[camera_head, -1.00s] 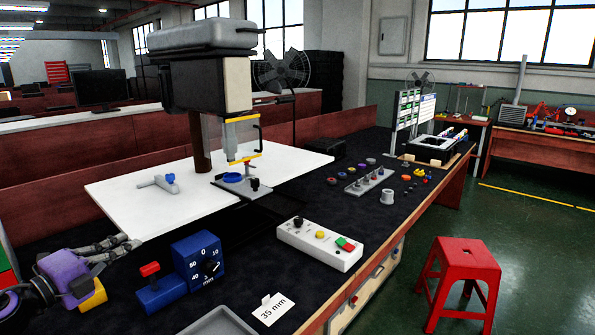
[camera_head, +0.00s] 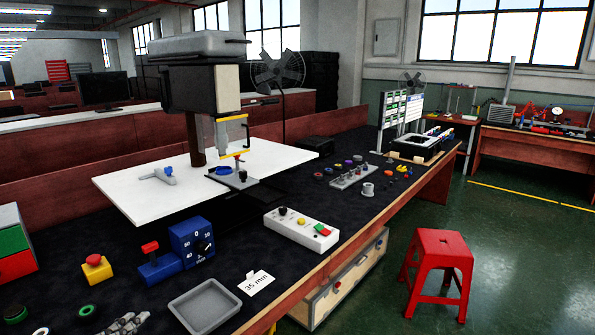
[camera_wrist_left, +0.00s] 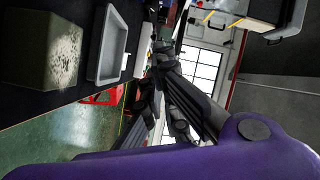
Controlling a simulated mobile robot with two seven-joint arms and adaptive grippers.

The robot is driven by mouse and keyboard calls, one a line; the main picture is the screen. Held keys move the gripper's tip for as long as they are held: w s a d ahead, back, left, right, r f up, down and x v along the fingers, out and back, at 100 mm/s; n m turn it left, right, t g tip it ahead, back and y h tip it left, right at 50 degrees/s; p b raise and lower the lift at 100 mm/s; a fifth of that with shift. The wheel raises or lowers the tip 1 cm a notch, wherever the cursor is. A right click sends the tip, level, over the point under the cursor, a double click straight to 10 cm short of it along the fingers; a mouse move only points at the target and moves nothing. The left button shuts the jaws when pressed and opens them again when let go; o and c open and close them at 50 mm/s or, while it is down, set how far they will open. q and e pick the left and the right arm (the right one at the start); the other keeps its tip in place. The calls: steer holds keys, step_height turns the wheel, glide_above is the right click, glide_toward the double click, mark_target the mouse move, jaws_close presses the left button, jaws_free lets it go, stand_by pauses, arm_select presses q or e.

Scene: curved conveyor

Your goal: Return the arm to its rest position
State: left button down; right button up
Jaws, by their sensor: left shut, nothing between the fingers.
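My left gripper (camera_head: 131,321) shows only as its grey fingertips at the bottom edge of the head view, left of the grey tray (camera_head: 207,305). Its fingers are together and hold nothing. In the left wrist view the dark fingers (camera_wrist_left: 160,72) reach up the middle, with my purple arm cover below them. The rest of my left arm is out of the head view. My right gripper is not seen.
On the dark bench are a red-and-yellow stop button (camera_head: 96,267), a blue dial box (camera_head: 192,241), a control box (camera_head: 301,228) and a "35 mm" card (camera_head: 257,283). A drill press (camera_head: 200,88) stands behind. A red stool (camera_head: 438,270) stands on open floor.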

arm_select(q)
steer(key=s+d+f+n+g+y+p, duration=0.2)
steer(key=s+d+f+n, duration=0.3)
steer(key=s, duration=0.5)
steer(key=s+d+f+n+g+y+p, duration=0.15)
steer(key=s+f+n, duration=0.35)
steer(key=s, duration=0.5)
steer(key=s+d+f+n+g+y+p, duration=0.2)
steer(key=s+d+f+n, duration=0.15)
steer(key=s+f, duration=0.5)
steer(key=s+d+n+g+p, duration=0.1)
steer(key=s+d+n+g, duration=0.1)
steer(key=s+d, duration=0.6)
steer(key=s+n+h, duration=0.1)
steer(key=s, duration=0.2)
steer(key=shift+s, duration=0.15)
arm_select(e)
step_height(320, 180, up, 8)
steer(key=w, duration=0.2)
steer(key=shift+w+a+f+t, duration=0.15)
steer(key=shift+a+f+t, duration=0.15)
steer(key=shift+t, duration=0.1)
arm_select(q)
steer(key=shift+r, duration=0.1)
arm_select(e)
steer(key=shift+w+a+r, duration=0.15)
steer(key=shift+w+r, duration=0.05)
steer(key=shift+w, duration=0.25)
